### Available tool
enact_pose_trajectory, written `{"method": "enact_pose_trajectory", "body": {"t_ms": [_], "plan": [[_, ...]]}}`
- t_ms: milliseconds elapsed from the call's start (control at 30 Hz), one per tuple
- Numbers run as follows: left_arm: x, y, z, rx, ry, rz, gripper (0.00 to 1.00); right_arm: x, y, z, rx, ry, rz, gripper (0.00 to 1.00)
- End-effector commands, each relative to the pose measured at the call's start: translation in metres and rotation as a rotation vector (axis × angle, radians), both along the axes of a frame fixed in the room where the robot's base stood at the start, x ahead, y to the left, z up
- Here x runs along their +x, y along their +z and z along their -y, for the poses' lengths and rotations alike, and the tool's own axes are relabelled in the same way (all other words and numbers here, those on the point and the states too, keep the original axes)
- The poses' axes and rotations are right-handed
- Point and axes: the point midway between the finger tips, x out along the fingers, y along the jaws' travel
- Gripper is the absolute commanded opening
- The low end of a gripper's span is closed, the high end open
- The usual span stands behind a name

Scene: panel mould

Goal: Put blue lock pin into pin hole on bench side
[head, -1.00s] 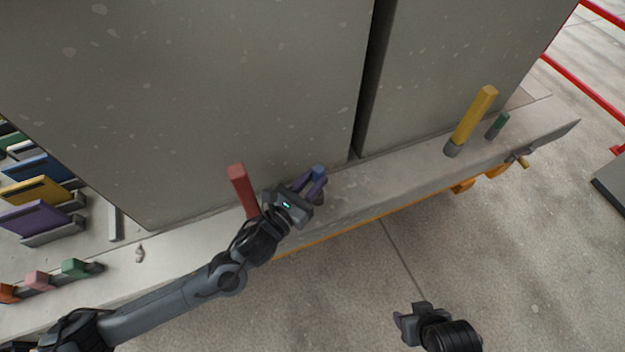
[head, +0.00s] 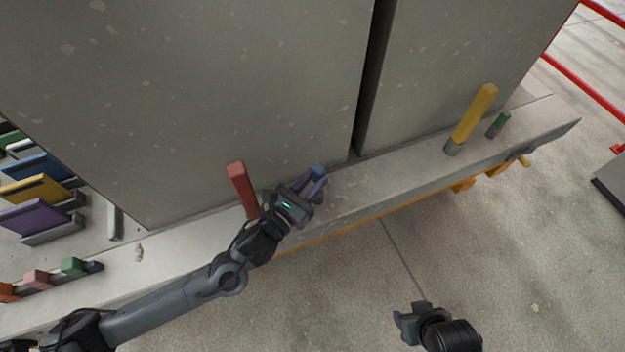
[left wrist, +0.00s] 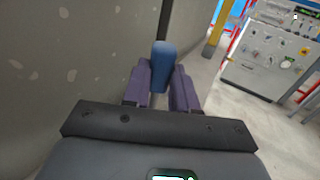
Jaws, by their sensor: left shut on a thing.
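The blue lock pin (head: 319,172) is between the fingers of my left gripper (head: 316,186), at the bench edge (head: 400,183) in front of the grey panels. In the left wrist view the pin's blue head (left wrist: 162,66) stands up between the two purple fingers (left wrist: 161,88), which are shut on it. A paler part of the pin shows below the blue head. The pin's lower end and the pin hole are hidden by the gripper. My right gripper (head: 410,324) hangs over the floor, away from the bench, and its finger opening is hard to make out.
A red post (head: 241,188) stands just left of my left gripper. A yellow post (head: 473,118) and a green pin (head: 498,124) stand on the bench at right. Coloured blocks sit in holders at left, including a purple one (head: 36,215). The floor in front is clear.

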Motion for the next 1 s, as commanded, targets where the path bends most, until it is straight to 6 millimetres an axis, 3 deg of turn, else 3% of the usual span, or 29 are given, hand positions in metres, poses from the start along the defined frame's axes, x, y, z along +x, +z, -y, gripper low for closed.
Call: {"method": "enact_pose_trajectory", "body": {"t_ms": [1000], "plan": [[0.0,-0.026,0.0,-0.001,0.0,0.001,0.0,0.0,-0.018,-0.001,0.007,-0.004,0.0,0.51]]}}
